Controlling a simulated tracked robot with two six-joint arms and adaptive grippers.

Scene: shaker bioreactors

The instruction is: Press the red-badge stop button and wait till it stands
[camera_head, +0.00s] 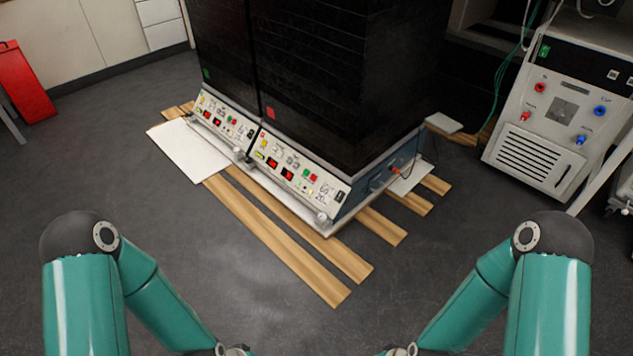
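Two tall black shaker units stand side by side. The right unit (345,95) has a red badge (270,112) low on its front. The left unit (222,45) has a green badge (207,74). Below the red badge is a sloped white control panel (325,190) with small red displays, a yellow label and small green and red buttons, including a red one (313,178). The button markings are too small to read. Whether the shaker is moving cannot be told from this single frame. Both my arms reach down past the bottom edge; neither gripper is in view, and nothing touches the panels.
The left unit has a similar panel (222,122). Wooden slats (290,245) and a white sheet (190,150) lie under and around the units. A white machine (560,110) with hoses stands at right, a red object (22,85) at far left. The floor in front is clear.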

